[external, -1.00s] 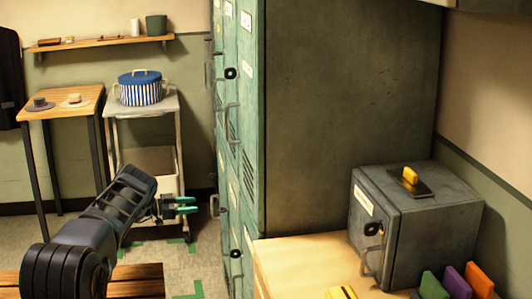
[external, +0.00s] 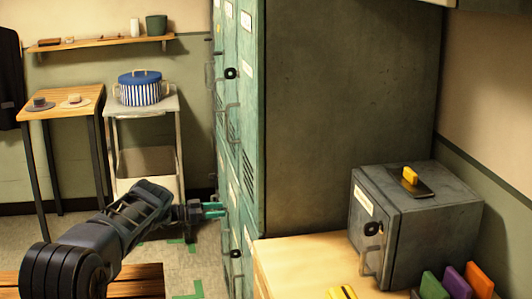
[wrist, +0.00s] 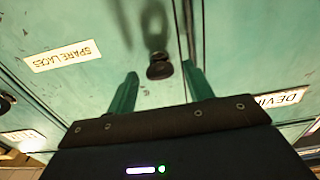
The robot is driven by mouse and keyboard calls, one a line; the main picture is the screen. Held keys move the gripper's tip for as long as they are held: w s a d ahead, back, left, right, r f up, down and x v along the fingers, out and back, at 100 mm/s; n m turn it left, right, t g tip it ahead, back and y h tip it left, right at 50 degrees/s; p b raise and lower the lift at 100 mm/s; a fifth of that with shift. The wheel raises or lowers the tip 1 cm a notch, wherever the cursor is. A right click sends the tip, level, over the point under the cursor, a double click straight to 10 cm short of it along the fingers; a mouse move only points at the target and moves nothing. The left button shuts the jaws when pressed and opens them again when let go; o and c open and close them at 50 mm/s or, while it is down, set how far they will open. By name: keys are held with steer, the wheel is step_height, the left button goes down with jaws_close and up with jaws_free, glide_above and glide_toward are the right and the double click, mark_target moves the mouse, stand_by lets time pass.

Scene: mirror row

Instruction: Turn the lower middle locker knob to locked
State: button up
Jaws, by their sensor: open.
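The teal locker row (external: 247,150) stands at the centre of the external view, its doors seen at a steep angle. In the wrist view a dark round locker knob (wrist: 160,67) lies between my fingertips, on a teal door; I cannot tell whether they touch it. The middle lower knob cannot be made out in the external view.
Another lower knob (external: 236,254) and an upper knob (external: 231,73) sit on the nearer locker doors. A grey safe (external: 415,225) stands on a wooden counter (external: 285,255) at right. A cart (external: 145,105) with a striped pot stands behind my arm.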

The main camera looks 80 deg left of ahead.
steer(key=shift+w, duration=0.35)
steer(key=shift+c, duration=0.4)
steer(key=c, duration=0.9)
